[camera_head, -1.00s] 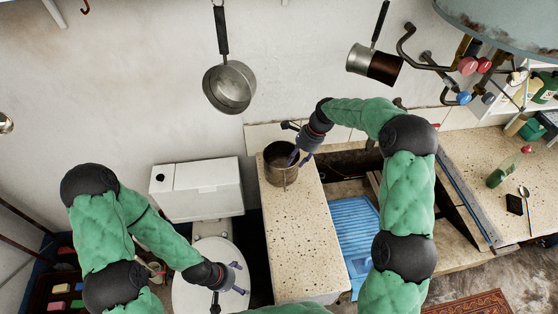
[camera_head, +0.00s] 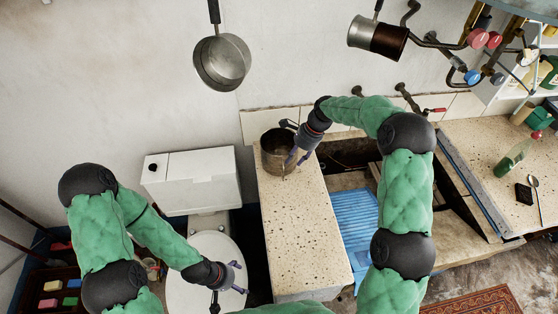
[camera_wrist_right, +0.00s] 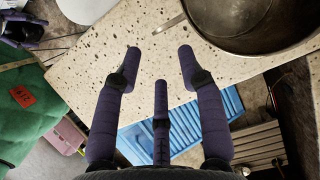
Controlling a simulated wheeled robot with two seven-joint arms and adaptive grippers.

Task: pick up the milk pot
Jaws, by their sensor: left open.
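A metal pot, which I take to be the milk pot (camera_head: 272,153), stands upright at the far left end of the speckled stone counter (camera_head: 300,235). In the right wrist view the pot (camera_wrist_right: 245,22) shows only partly, at the upper right, with a thin metal handle reaching left from its rim. My right gripper (camera_head: 297,153) is at the pot's right side. In the wrist view my right gripper's three fingers (camera_wrist_right: 160,68) are spread, with bare stone between them and the pot outside them. My left gripper (camera_head: 230,286) is open and empty over the toilet.
A saucepan (camera_head: 222,64) and another pot (camera_head: 388,40) hang on the wall. A toilet (camera_head: 205,255) is left of the counter. A blue ribbed board (camera_head: 357,225) lies in the trough to the right. A green bottle (camera_head: 513,157) stands on the far right counter.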

